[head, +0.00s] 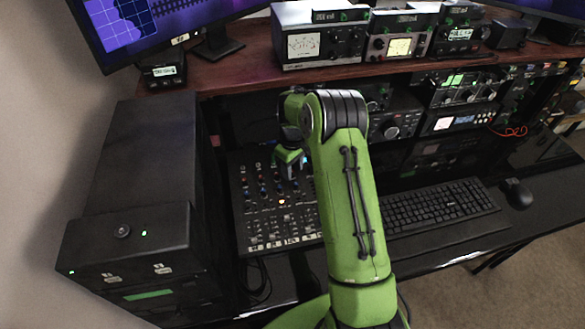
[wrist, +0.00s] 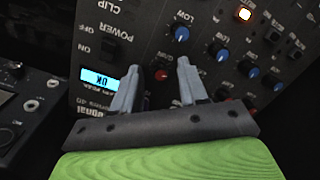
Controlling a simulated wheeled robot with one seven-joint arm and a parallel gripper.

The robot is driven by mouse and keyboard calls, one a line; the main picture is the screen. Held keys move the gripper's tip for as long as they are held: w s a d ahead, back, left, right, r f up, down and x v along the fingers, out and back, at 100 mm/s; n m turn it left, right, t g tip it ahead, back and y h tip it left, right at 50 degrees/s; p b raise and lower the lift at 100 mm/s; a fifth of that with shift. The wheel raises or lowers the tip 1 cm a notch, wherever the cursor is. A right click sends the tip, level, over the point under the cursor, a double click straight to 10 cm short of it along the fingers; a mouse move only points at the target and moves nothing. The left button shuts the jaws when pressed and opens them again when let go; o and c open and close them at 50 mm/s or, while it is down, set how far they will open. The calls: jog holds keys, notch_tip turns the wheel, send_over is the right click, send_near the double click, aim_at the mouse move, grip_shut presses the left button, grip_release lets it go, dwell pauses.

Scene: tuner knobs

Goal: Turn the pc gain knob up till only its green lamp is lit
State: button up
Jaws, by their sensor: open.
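The black mixer panel (head: 262,222) lies on the desk beneath my arm in the head view. In the wrist view it appears upside down, with blue, red and white knobs. My gripper (wrist: 159,66) is open, its two grey fingers apart over the panel. A red knob (wrist: 163,75) sits in the gap between the fingers, beside a gain label. I cannot tell whether the fingers touch it, nor read which channel it belongs to. A blue knob (wrist: 181,34) marked LOW is beyond it. One amber lamp (wrist: 244,14) is lit; no green lamp is visible.
A small lit blue display (wrist: 98,80) is left of the fingers. More blue knobs (wrist: 218,51) crowd the right side. In the head view, a keyboard (head: 440,207) lies right of my arm, a black cabinet (head: 130,245) stands left, and radio gear (head: 318,38) fills the shelf behind.

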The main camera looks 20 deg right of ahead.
grip_shut()
jog(key=shift+m, duration=0.4)
jog(key=m, duration=0.3)
jog(key=shift+m, duration=0.3)
jog(key=shift+m+y, duration=0.3)
jog(key=shift+m, duration=1.9)
jog(key=shift+t, duration=0.3)
grip_release()
